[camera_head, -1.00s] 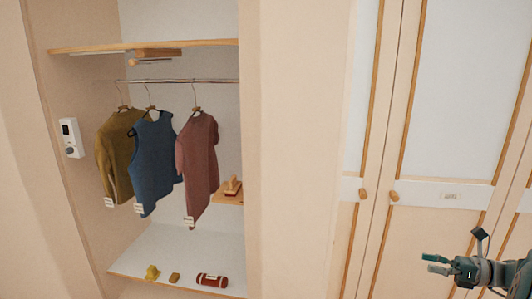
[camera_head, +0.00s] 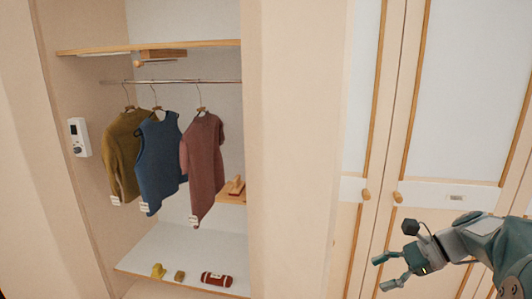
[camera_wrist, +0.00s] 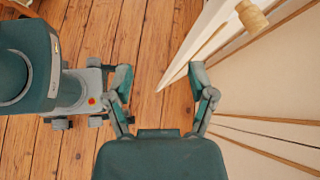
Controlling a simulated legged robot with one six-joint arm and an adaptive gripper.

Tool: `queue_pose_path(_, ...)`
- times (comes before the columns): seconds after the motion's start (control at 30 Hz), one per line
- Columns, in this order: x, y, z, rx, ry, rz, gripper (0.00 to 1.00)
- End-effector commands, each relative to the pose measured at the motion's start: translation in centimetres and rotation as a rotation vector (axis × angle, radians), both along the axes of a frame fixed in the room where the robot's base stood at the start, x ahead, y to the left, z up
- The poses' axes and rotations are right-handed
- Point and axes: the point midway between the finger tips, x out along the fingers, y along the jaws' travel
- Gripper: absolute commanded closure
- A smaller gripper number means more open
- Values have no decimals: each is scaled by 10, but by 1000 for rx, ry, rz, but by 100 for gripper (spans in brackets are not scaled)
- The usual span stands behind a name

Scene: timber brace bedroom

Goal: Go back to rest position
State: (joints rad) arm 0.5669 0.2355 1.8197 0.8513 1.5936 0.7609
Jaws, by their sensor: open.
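My gripper (camera_head: 385,273) is at the lower right in the head view, in front of the cabinet doors, with its fingers pointing left. Its two fingers are apart and nothing is between them. In the wrist view my gripper (camera_wrist: 160,85) shows both fingers spread, with wooden floor and a pale door edge beyond them. Part of my own body shows at the left of the wrist view.
An open closet (camera_head: 180,245) holds several hung garments, including a blue vest (camera_head: 160,165) and a red shirt (camera_head: 203,165). Small items, including a red roll (camera_head: 216,279), lie on its bottom board. Closed cabinet doors (camera_head: 460,100) stand at right. A round wooden knob (camera_wrist: 251,15) is near my gripper.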

Motion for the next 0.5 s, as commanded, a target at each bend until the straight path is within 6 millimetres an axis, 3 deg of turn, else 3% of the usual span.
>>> queue_pose_path(0.03, -12, 19, 5, -76, -44, 57, 29)
queue_pose_path(0.2, -49, 53, 7, -315, -196, 248, 29)
queue_pose_path(0.5, -115, 81, 4, -712, -511, 629, 29)
